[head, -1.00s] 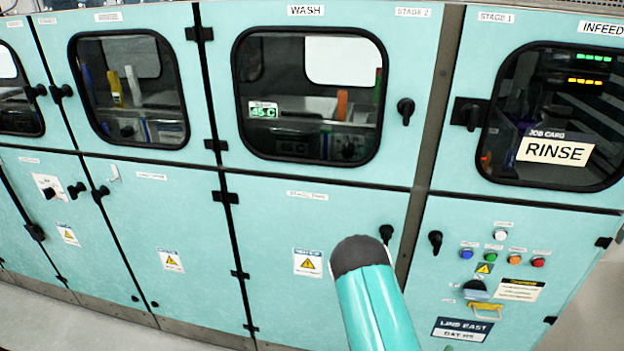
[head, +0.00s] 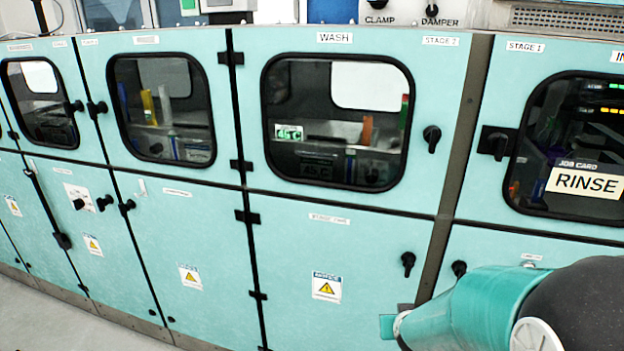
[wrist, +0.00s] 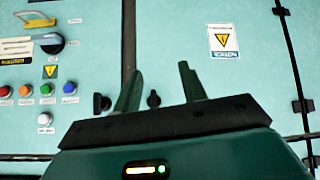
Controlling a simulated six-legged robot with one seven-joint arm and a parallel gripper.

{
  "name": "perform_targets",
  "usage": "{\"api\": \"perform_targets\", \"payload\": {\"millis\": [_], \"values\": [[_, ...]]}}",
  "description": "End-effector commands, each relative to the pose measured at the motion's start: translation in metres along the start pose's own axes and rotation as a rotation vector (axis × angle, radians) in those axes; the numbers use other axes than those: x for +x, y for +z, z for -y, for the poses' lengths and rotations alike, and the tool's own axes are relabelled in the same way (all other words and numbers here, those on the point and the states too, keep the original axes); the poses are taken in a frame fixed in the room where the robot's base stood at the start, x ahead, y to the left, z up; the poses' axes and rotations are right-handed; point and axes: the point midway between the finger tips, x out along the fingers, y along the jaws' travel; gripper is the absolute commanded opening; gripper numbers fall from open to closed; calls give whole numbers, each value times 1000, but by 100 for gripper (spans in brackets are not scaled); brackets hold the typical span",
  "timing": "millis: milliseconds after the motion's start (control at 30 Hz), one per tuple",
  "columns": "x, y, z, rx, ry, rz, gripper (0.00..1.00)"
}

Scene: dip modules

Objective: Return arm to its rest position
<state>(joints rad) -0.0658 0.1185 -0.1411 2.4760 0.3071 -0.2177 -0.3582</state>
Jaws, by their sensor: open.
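My arm shows at the lower right of the head view as teal and dark links, bent in front of the lower panels. My gripper (wrist: 160,92) is in the wrist view, where its two fingers stand apart with nothing between them. The wrist view is turned upside down, with a notice label (wrist: 223,41) on the panel beyond the fingers. Two dark door knobs show near the fingers, one of them (wrist: 153,99) between them. I cannot tell how far the fingertips are from the panel.
A long teal cabinet (head: 190,240) with windowed upper doors fills the head view. The wash window (head: 338,122) and the RINSE card (head: 585,182) are in its upper row. Colored buttons (wrist: 46,90) and a dark rotary switch (wrist: 50,42) show left in the wrist view. Bare floor (head: 60,315) lies at lower left.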

Motion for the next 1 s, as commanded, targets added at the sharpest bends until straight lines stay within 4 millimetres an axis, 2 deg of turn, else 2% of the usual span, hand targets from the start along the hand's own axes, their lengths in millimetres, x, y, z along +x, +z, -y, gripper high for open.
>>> {"api": "perform_targets", "payload": {"millis": [33,100,333,467,600,700,833,1000], "values": [[-17,-10,5,10,-31,0,42],[-40,-18,12,19,-73,18,42],[-120,-28,27,20,-167,86,42],[-167,-24,29,11,-186,132,42],[-217,-12,26,1,-179,182,42],[-246,-1,21,-3,-160,214,42],[-270,11,16,-3,-137,246,42],[-277,15,14,-1,-128,259,42]]}}
